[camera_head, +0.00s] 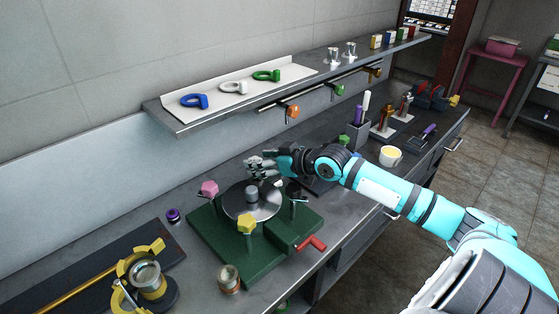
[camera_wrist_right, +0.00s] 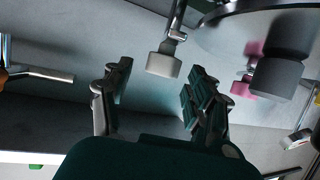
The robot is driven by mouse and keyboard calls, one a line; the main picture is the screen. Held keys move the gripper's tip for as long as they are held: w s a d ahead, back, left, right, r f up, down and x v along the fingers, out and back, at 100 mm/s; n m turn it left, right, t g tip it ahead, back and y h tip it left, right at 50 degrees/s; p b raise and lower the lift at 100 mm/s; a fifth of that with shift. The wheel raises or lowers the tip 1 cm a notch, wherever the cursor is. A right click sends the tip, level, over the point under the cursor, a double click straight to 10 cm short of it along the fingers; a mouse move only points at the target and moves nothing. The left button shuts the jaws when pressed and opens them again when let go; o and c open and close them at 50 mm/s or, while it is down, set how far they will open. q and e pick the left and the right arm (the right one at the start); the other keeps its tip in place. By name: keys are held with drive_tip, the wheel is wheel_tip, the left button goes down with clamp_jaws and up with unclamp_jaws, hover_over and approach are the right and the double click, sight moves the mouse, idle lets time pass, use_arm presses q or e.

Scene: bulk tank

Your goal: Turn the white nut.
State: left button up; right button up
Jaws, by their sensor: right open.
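The white nut (camera_wrist_right: 163,65) shows in the right wrist view as a pale block at the end of a metal rod. My right gripper (camera_wrist_right: 160,78) is open, with one finger on each side of the nut in that view; I see a gap to both fingers. In the head view my right gripper (camera_head: 262,166) is at the back edge of the round metal plate (camera_head: 240,210) on the green base (camera_head: 208,232), and it largely hides the white nut there. My left gripper is not in view.
A pink nut (camera_head: 209,187) and a yellow nut (camera_head: 247,222) stand around the plate, with a grey hub (camera_head: 252,194) at its centre. A red handle (camera_head: 312,243) sticks out at the base's front right. A shelf (camera_head: 200,122) overhangs behind, with hanging valves.

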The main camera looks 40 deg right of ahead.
drive_tip(key=v, duration=0.9)
drive_tip(key=shift+s, duration=0.25)
drive_tip(key=shift+r, duration=0.15)
